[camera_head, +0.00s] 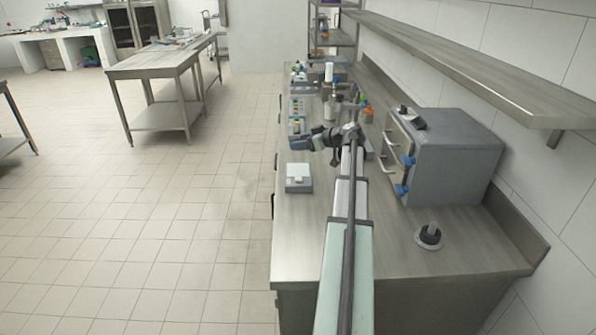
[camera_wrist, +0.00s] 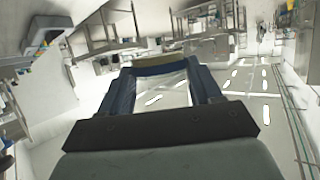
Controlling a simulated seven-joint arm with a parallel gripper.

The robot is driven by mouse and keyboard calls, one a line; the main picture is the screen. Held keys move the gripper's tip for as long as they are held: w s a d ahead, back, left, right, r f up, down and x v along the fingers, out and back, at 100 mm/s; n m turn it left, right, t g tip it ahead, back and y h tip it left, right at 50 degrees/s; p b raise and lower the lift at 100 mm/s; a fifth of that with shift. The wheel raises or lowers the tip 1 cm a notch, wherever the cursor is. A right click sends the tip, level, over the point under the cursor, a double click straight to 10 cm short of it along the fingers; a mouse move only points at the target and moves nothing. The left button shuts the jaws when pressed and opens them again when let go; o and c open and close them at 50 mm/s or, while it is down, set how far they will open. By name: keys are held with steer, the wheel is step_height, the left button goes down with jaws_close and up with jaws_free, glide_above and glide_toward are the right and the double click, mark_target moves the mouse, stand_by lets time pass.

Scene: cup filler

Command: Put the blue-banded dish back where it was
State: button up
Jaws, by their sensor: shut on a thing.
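My gripper (camera_wrist: 161,80) shows in the wrist view with its two blue fingers set apart. It is shut on the blue-banded dish (camera_wrist: 160,67), which spans the gap between the fingertips, with a blue band below an olive-coloured part. The dish is seen edge-on, so its inside is hidden. In the head view my gripper (camera_head: 304,143) points left from the arm's end, over the left part of the steel bench (camera_head: 385,250). The dish is too small there to tell from the fingers.
A small white-topped device (camera_head: 299,178) stands near the bench's left edge. A grey cabinet (camera_head: 445,155) with blue-ended handles stands right of my arm. A dark round item (camera_head: 429,235) is in front of it. Bottles and racks (camera_head: 297,110) crowd the far end. A shelf (camera_head: 460,60) overhangs the right.

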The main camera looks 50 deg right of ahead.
mark_target(302, 171)
steer(key=shift+f, duration=4.85)
steer(key=shift+f, duration=0.1)
steer(key=o, duration=1.1)
steer(key=shift+f, duration=0.1)
steer(key=v, duration=1.2)
steer(key=shift+s+d, duration=0.25)
steer(key=shift+s, duration=0.1)
steer(key=shift+o, duration=0.5)
steer(key=shift+s+d+r, duration=0.1)
steer(key=shift+s+r, duration=0.25)
steer(key=shift+s, duration=0.1)
